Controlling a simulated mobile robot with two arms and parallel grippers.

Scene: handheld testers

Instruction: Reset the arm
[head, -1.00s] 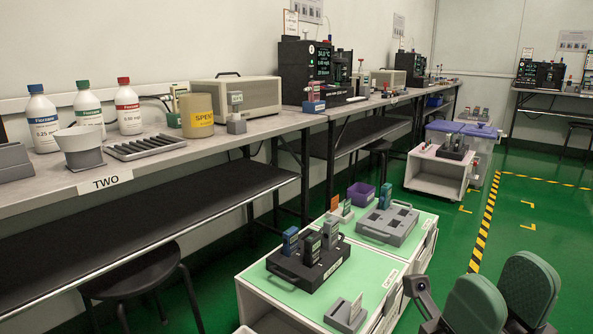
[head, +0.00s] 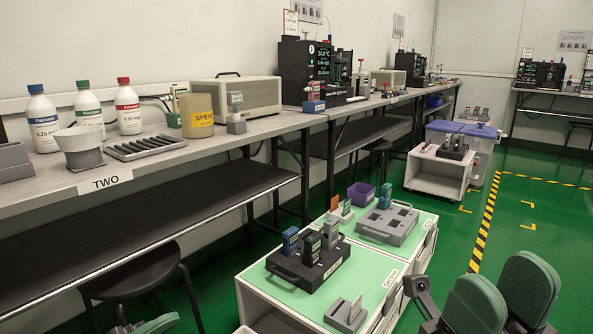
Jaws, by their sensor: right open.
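My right gripper (head: 518,285) is at the lower right, beside the near green-topped cabinet. Its two green padded fingers stand apart with nothing between them. Part of my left gripper (head: 150,325) shows at the bottom left edge, in front of the black stool. Only a green finger pad and a bit of grey show, so its opening is hidden. Neither gripper touches any object in view.
The near cabinet (head: 278,292) carries a dark rack (head: 308,270) with several handheld testers and a grey stand (head: 345,314). A long bench (head: 230,134) with bottles runs along the left wall. A black stool (head: 135,277) stands below it. Green floor at right is clear.

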